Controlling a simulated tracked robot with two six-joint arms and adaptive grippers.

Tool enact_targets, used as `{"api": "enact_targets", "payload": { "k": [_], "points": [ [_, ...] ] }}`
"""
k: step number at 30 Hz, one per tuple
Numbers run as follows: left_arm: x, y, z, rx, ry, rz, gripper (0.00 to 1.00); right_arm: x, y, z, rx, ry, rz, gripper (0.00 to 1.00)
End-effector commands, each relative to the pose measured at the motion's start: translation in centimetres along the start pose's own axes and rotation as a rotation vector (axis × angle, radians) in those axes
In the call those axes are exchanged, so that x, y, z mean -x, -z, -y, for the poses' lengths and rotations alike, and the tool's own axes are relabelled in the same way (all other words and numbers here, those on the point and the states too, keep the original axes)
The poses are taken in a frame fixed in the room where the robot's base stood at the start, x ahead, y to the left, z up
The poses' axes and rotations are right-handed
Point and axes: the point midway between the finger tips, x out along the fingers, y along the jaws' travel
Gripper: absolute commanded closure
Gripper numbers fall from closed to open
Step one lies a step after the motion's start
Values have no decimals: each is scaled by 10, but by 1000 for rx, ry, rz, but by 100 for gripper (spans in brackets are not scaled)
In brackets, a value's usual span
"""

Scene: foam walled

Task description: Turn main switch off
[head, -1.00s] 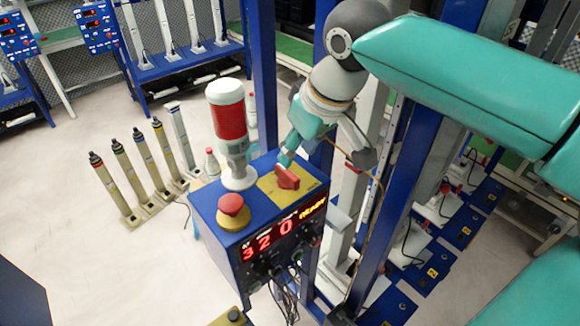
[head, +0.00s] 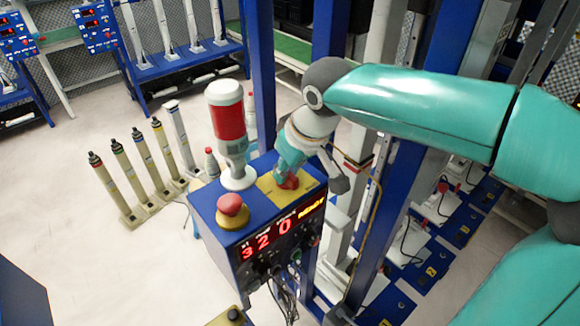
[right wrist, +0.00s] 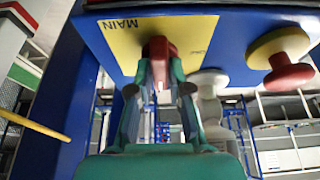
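The red main switch (head: 290,183) sits on a yellow plate (head: 312,190) on top of the blue control box (head: 205,208). My right gripper (head: 286,172) is at the switch from above and hides part of it. In the right wrist view the gripper (right wrist: 160,76) has one finger on each side of the red switch knob (right wrist: 159,50), and both fingertips appear to press against it. The word MAIN shows on the yellow plate (right wrist: 120,40) beside the knob. The exact angle of the knob is hard to tell. My left gripper is not in view.
A red mushroom button (head: 231,205) is at the box's front left corner. The lit red display (head: 268,240) reads 320. Blue posts (head: 262,75) stand close behind and to the right.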

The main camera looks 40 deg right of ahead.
Motion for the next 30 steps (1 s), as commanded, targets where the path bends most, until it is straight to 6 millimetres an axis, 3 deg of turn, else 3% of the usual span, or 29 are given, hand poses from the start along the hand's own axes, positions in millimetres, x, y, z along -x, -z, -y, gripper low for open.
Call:
{"api": "enact_targets", "payload": {
  "k": [2, 11, 24, 30],
  "points": [
    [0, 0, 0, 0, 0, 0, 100, 0, 0, 0, 0, 0, 0, 100],
    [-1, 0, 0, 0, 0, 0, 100, 0, 0, -1, 29, 12, 1, 100],
    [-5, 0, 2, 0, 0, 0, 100, 0, 0, -3, 336, 139, -1, 100],
    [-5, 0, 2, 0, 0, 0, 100, 1, 1, -3, 368, 151, -3, 100]
  ]
}}
